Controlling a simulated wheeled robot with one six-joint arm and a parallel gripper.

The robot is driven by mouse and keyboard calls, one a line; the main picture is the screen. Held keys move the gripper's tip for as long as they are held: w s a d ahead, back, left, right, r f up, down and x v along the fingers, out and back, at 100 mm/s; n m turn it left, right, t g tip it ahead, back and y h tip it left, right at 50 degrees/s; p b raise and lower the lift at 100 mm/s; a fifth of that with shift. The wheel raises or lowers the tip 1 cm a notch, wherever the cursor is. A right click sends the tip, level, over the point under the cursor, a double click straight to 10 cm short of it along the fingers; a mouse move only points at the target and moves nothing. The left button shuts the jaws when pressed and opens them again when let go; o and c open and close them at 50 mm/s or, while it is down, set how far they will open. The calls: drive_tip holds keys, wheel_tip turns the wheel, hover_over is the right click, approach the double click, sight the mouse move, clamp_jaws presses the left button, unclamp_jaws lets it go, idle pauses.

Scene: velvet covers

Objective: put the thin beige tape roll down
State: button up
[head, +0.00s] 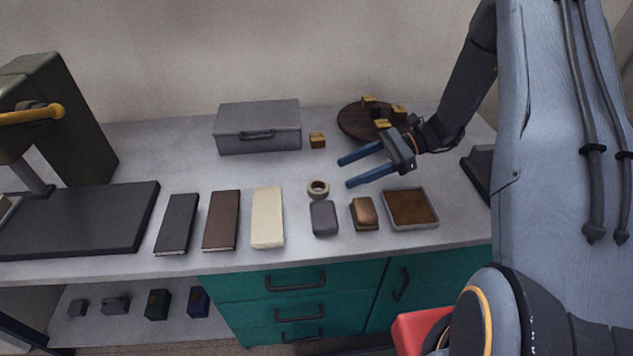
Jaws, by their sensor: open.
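The thin beige tape roll (318,189) lies flat on the grey worktop, just behind a dark grey rounded block. My gripper (343,172) is open and empty. Its two blue fingers point left, above the worktop and to the upper right of the roll in the picture. The fingers are apart from the roll. I cannot tell exactly how high they are above the surface.
A grey block (324,219), a brown block (364,213) and a brown-filled tray (437,222) line the front edge. A grey metal box (258,140), a small brass block (317,140) and a dark round board (349,122) stand behind. Three flat books lie left.

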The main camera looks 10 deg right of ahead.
sight(323, 185)
drive_tip(key=shift+w+f+b, duration=0.2)
drive_tip(key=shift+f+b, duration=0.25)
drive_tip(key=shift+f, duration=0.15)
drive_tip(key=shift+a+f, duration=0.25)
drive_tip(key=shift+f, duration=0.05)
drive_tip(key=shift+x, duration=0.8)
drive_tip(key=p+x, duration=0.2)
drive_tip(key=x, duration=0.3)
drive_tip(key=shift+a+p, duration=0.25)
drive_tip(key=shift+p, duration=0.15)
drive_tip(key=shift+a+f, duration=0.15)
drive_tip(key=c, duration=0.9)
